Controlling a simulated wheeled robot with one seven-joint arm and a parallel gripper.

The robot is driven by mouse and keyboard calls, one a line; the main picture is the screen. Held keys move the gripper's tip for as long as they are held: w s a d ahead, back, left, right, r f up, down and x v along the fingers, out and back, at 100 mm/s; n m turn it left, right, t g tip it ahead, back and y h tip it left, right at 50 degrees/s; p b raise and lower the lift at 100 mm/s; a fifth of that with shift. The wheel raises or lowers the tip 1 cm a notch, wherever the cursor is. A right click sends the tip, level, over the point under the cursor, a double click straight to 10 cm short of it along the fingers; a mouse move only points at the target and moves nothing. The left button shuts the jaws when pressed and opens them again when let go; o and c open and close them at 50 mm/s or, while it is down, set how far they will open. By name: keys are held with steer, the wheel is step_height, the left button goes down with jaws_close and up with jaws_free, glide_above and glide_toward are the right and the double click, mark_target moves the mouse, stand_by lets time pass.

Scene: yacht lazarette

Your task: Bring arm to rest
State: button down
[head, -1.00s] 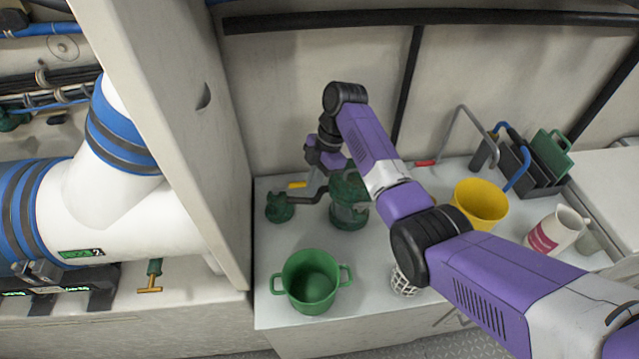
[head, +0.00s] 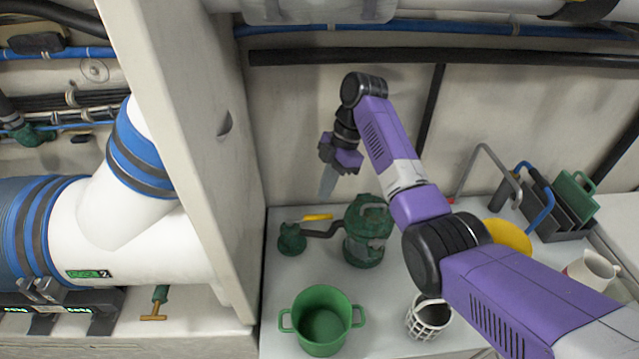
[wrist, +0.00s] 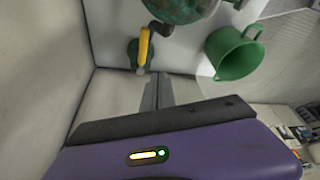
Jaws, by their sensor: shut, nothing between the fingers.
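My gripper (head: 328,182) hangs at the end of my purple arm, above the back left of the white counter (head: 385,293). Its fingers point down, are shut together and hold nothing. The shut fingers (wrist: 157,92) also show in the wrist view. A dark green pump-like device (head: 368,232) stands below and to the right of my gripper. Its yellow handle (head: 318,217) lies just below the fingertips in the picture. A gap shows between the fingers and the counter things in the head view.
A green two-handled pot (head: 322,318) and a white mesh basket (head: 428,318) stand at the counter front. A yellow bucket (head: 510,236), partly behind my arm, a white jug (head: 592,270) and a grey rack (head: 560,208) stand right. A tall panel (head: 190,130) rises close on the left.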

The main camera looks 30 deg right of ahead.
steer(key=w+d+r+m+t+h, duration=0.2)
steer(key=w+m+t+h, duration=0.1)
steer(key=w+m+t, duration=0.7)
steer(key=s+a+f+m+t+h, duration=0.1)
steer(key=s+a+f+m+t, duration=0.2)
steer(key=s, duration=0.5)
steer(key=s+a+f+m+t+h, duration=0.1)
steer(key=s+a+m+t+h, duration=0.2)
steer(key=s, duration=0.5)
steer(key=s+a+r+y, duration=0.1)
steer(key=s+a+r, duration=0.1)
steer(key=s, duration=1.7)
steer(key=s+a+r+m+g+y, duration=0.1)
steer(key=s+a, duration=0.3)
steer(key=s, duration=1.6)
steer(key=shift+s+r+m+y, duration=0.3)
steer(key=shift+r+y, duration=0.1)
steer(key=shift+r, duration=0.45)
